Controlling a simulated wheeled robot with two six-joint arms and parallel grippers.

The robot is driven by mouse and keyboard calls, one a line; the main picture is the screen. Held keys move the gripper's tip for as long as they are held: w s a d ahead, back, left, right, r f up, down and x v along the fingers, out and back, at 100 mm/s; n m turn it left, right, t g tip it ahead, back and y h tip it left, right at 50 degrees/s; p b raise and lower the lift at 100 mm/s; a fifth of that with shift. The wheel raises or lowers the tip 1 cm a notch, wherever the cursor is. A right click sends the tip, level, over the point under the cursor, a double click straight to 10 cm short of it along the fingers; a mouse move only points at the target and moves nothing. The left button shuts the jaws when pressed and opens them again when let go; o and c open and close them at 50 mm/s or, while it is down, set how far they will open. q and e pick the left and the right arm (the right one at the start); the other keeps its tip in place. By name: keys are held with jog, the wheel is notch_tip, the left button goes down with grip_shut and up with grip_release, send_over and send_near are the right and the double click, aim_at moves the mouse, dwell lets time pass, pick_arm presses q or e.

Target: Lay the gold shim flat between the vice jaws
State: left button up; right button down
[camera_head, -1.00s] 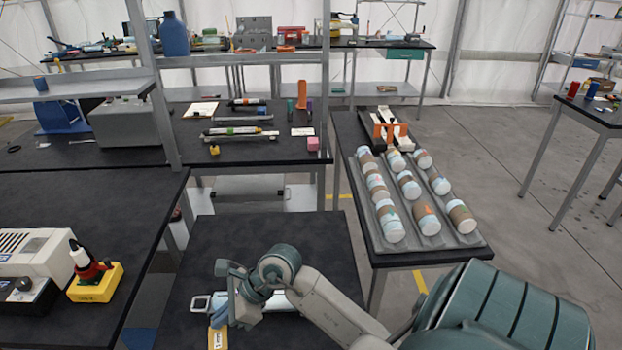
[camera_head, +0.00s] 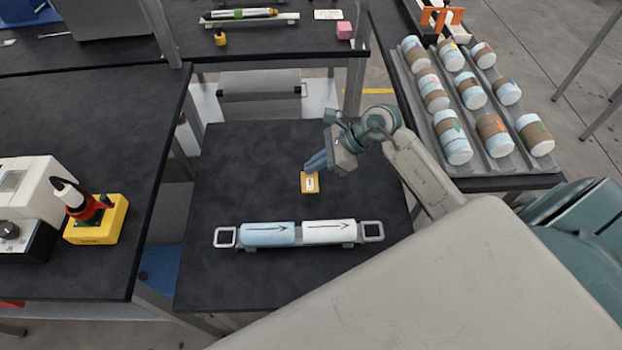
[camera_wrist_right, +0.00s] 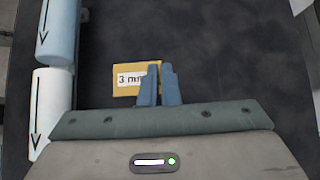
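The gold shim (camera_head: 310,183) is a small flat yellow plate with a white label, over the dark table behind the two cylinders. In the right wrist view the shim (camera_wrist_right: 126,79) reads "3 mm". My right gripper (camera_head: 316,164) points down at the shim. Its blue fingers (camera_wrist_right: 159,70) are nearly together and cover the shim's right part; it appears gripped there. I cannot tell its height above the table. A blue cylinder (camera_head: 268,234) and a white cylinder (camera_head: 329,232) lie end to end on a grey holder (camera_head: 372,231). I cannot make out vice jaws for certain. My left gripper is out of view.
The dark table (camera_head: 240,180) is clear around the holder. A ribbed tray (camera_head: 488,160) of several banded cylinders stands on the right. On the left bench are a yellow base with a red and white tool (camera_head: 93,220) and a white box (camera_head: 25,190).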

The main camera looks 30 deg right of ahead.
aim_at(314, 177)
notch_tip(314, 177, down, 5)
jog(key=shift+w+f+p, duration=0.1)
jog(key=shift+p, duration=0.45)
jog(key=shift+f, duration=0.1)
jog(key=shift+f, duration=0.1)
jog(key=shift+f+b, duration=0.15)
jog(key=shift+b, duration=0.2)
jog(key=c, duration=1.7)
grip_release()
jog(key=shift+r, duration=0.2)
